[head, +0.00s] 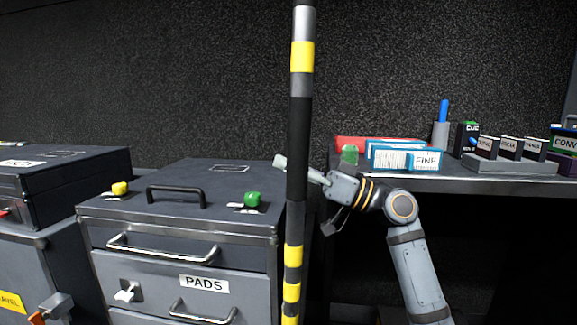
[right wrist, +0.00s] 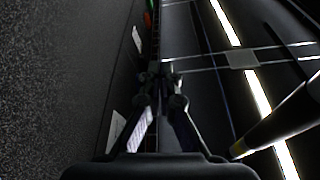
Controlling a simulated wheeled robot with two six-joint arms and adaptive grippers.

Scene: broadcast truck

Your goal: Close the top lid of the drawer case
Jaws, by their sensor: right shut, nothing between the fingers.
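The grey drawer case (head: 185,260) stands at centre left in the head view, with a PADS label on a drawer front. Its top lid (head: 215,178) looks flat and down on the case; I cannot tell whether it is fully seated. The lid has a black handle (head: 176,195); a yellow knob (head: 119,188) and a green knob (head: 252,199) sit near its front edge. My right gripper (head: 283,162) is at the lid's back right corner, partly behind a striped pole. Its fingers (right wrist: 163,72) are together and empty in the dark right wrist view. My left gripper is not in view.
The black and yellow striped pole (head: 299,130) stands upright before the case's right side, crossing my right gripper. A shelf (head: 480,182) at right holds boxes and a pen cup. Another dark case (head: 50,185) stands close on the left.

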